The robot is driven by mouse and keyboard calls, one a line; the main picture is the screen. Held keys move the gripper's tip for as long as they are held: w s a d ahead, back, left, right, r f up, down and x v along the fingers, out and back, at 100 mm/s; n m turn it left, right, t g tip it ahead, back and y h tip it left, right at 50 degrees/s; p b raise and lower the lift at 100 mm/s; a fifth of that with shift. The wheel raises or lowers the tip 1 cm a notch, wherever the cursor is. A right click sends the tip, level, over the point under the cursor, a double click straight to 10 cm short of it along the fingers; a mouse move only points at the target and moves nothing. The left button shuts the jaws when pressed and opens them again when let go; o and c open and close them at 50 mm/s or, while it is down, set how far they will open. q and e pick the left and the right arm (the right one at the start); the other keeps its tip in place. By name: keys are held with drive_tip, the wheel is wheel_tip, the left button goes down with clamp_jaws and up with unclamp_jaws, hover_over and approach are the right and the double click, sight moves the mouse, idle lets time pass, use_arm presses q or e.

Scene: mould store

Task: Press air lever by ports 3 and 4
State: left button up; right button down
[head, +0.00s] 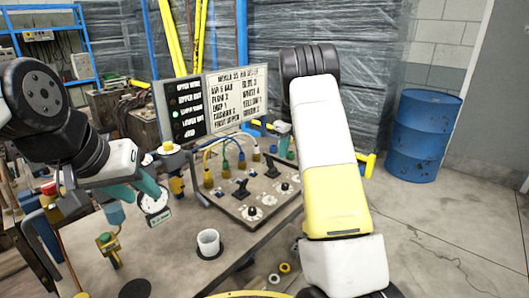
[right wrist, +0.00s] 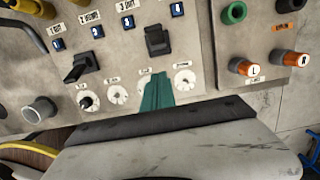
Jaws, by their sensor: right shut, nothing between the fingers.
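The air panel (head: 225,203) lies on the bench with two black levers. The lever by ports 3 and 4 (right wrist: 157,40) shows in the right wrist view, below the blue number tags; in the head view it is the right-hand lever (head: 272,171). The other lever (right wrist: 80,68) is by ports 1 and 2. My right gripper (right wrist: 157,90) is shut and empty, its teal tips just below the lever in the right wrist picture, with a gap in the picture; contact cannot be told. My left gripper (head: 137,192) is left of the panel, by a round white dial (head: 155,203); whether it grips this is unclear.
Black knobs with white dials (right wrist: 183,80) line the panel's near edge. Coloured hoses (head: 240,155) rise at its back. Orange connectors (right wrist: 244,68) sit to the right. A white cup (head: 208,242) stands on the bench. A blue drum (head: 425,135) stands on the floor.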

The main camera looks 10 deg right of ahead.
wheel_tip(320, 180, up, 10)
drive_tip(key=w+a, duration=0.1)
drive_tip(key=shift+w, duration=0.25)
drive_tip(key=shift+f, duration=0.1)
drive_tip(key=s+a+r+n+t+y, duration=0.1)
drive_tip(key=s+r+n, duration=0.55)
drive_tip(key=s, duration=0.35)
drive_tip(key=s+a+r+n+t+y, duration=0.1)
drive_tip(key=s+a+r+n+t, duration=0.1)
drive_tip(key=s+r+n, duration=0.6)
drive_tip(key=s+a+f+n, duration=0.2)
drive_tip(key=s+f+n, duration=0.1)
drive_tip(key=s, duration=0.4)
drive_tip(key=s+a+f+n+t, duration=0.1)
drive_tip(key=s+f+n, duration=0.1)
drive_tip(key=s+n, duration=0.4)
drive_tip(key=s+a+f+n+t, duration=0.1)
drive_tip(key=s+n, duration=0.4)
drive_tip(key=s, duration=0.5)
wheel_tip(320, 180, down, 3)
drive_tip(key=shift+s+a+r+h, duration=0.15)
drive_tip(key=shift+s+a+h, duration=0.2)
drive_tip(key=shift+a, duration=0.45)
